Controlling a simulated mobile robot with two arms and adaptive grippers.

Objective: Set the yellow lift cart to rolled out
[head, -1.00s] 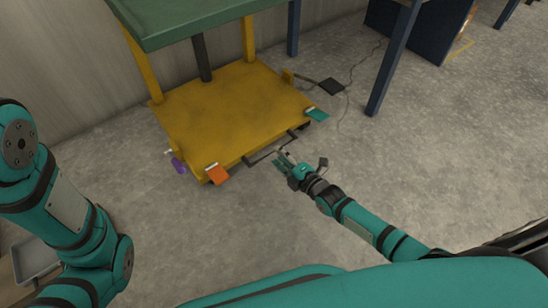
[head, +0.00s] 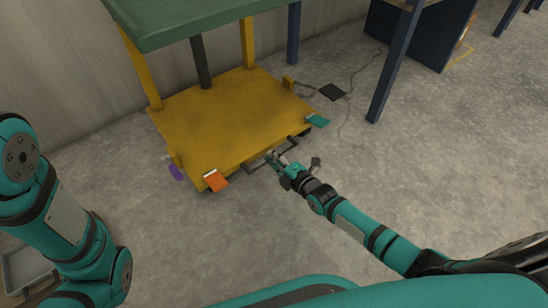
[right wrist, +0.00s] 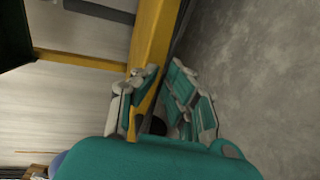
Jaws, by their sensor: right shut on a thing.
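The yellow lift cart (head: 228,115) stands on the floor at the left centre of the head view, below a green top (head: 190,18). A dark bar handle (head: 252,166) sticks out low along its front edge. My right gripper (head: 277,159) is at the right part of this handle and is shut on it. In the right wrist view the fingers (right wrist: 160,105) stand at the yellow cart edge (right wrist: 152,45); the handle between them is hard to make out. My left arm shows at the left, but its gripper is out of view.
An orange pedal (head: 215,181) and a teal pedal (head: 318,120) sit at the cart's front corners, with a purple part (head: 176,172) at its left. A black box (head: 333,92) with cables lies behind. A blue post (head: 396,60) stands at the right. Floor in front is clear.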

